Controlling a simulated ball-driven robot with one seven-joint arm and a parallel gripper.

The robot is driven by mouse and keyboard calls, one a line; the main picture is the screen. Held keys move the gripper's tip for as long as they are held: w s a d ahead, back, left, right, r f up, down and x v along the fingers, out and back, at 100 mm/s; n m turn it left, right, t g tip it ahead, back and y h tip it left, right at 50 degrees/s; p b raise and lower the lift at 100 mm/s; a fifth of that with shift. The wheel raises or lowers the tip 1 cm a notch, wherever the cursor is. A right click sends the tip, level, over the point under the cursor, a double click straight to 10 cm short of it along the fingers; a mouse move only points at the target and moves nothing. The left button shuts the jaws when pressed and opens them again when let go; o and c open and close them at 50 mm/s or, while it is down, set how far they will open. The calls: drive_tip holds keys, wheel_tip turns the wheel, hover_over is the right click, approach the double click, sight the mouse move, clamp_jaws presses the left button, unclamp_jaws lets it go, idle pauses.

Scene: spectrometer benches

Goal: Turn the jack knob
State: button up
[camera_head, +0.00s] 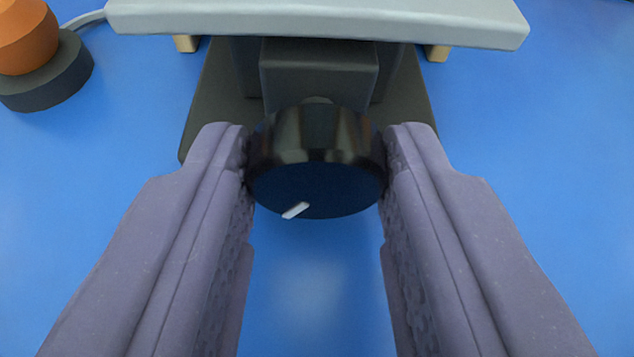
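The jack knob (316,185) is a round black knob in the middle of the view, facing me. A short white mark on its face lies near the lower rim, slanting down to the left. The knob sits on the front of the dark jack (320,75), below a pale grey platform. My gripper (317,142) has one purple-grey finger on each side of the knob. Both ridged inner pads meet the knob's sides, so the gripper looks shut on it. The exact contact is partly hidden by the fingers.
The pale grey platform (320,18) overhangs the jack at the top. An orange object on a dark round base (50,85) stands at the upper left, with a grey cable (85,18) beside it.

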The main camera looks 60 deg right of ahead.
drive_tip(key=shift+c, duration=1.2)
drive_tip(key=shift+r+n+p, duration=0.15)
drive_tip(key=shift+n+p, duration=0.15)
drive_tip(key=shift+p, duration=0.45)
drive_tip(key=shift+n+g+h+p, duration=0.3)
drive_tip(key=shift+n+g+p, duration=0.1)
drive_tip(key=shift+p, duration=0.6)
drive_tip(key=n+p, duration=0.1)
drive_tip(key=p, duration=0.1)
drive_tip(key=shift+w+a+g+h+p, duration=0.1)
drive_tip(key=shift+g+h+p, duration=0.2)
drive_tip(key=shift+g+p, duration=0.1)
drive_tip(key=shift+f+n+g+h+p, duration=0.2)
drive_tip(key=shift+n+g+h+p, duration=0.15)
drive_tip(key=shift+n+p, duration=0.6)
drive_tip(key=o, duration=1)
